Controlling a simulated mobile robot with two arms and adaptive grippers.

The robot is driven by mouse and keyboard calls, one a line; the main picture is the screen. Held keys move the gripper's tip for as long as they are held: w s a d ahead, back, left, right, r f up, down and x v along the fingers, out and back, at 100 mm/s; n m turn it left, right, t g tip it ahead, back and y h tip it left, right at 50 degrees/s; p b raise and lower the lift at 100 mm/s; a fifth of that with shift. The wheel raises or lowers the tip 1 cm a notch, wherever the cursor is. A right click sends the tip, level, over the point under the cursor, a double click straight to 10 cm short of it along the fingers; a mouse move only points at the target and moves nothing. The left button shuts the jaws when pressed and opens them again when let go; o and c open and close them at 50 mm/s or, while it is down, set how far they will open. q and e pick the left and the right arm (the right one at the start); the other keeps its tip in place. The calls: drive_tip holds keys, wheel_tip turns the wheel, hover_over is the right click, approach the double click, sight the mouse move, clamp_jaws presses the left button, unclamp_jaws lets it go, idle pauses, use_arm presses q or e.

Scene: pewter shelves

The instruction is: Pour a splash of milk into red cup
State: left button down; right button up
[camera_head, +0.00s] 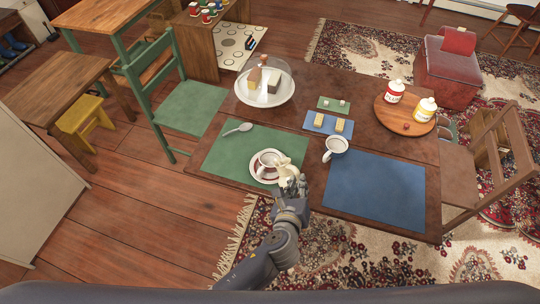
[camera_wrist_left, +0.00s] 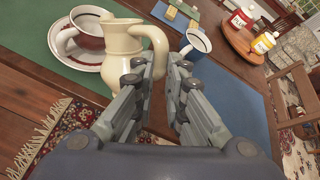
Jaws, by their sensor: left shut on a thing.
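The red cup (camera_head: 266,159), white with a red band, stands on a saucer (camera_head: 258,176) on the green placemat. It also shows in the left wrist view (camera_wrist_left: 90,42), partly hidden by the jug. A cream milk jug (camera_head: 287,172) is just right of the cup, over the near table edge. In the left wrist view the jug (camera_wrist_left: 118,58) looks roughly upright, its handle at the fingers. My left gripper (camera_head: 294,190) is shut on the handle; its fingers also show in the wrist view (camera_wrist_left: 160,78). No milk is visible inside the jug. My right gripper is not in view.
A second cup (camera_head: 336,146) stands to the right, by the blue placemat (camera_head: 375,195). A spoon (camera_head: 240,128) lies on the green placemat (camera_head: 215,158). A glass-domed cake stand (camera_head: 250,98), a blue tray (camera_head: 314,127) and a round board (camera_head: 386,118) with jars stand farther back.

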sight(297, 172)
use_arm(q)
drive_tip(key=shift+w+a+r+p, duration=0.1)
drive_tip(key=shift+w+r+p, duration=0.25)
drive_tip(key=shift+p, duration=0.4)
drive_tip(key=shift+r+g+p, duration=0.2)
drive_tip(key=shift+g+p, duration=0.1)
drive_tip(key=shift+w+a+r+n+p, duration=0.2)
drive_tip(key=shift+r+n+p, duration=0.25)
drive_tip(key=shift+p, duration=0.5)
drive_tip(key=shift+g, duration=0.4)
drive_tip(key=shift+w+a+r+n+g+h+p, duration=0.2)
drive_tip(key=shift+r+p, duration=0.1)
drive_tip(key=shift+p, duration=0.4)
drive_tip(key=shift+w+a+r+n+g+h+p, duration=0.1)
drive_tip(key=shift+r+h+p, duration=0.15)
drive_tip(key=shift+p, duration=0.4)
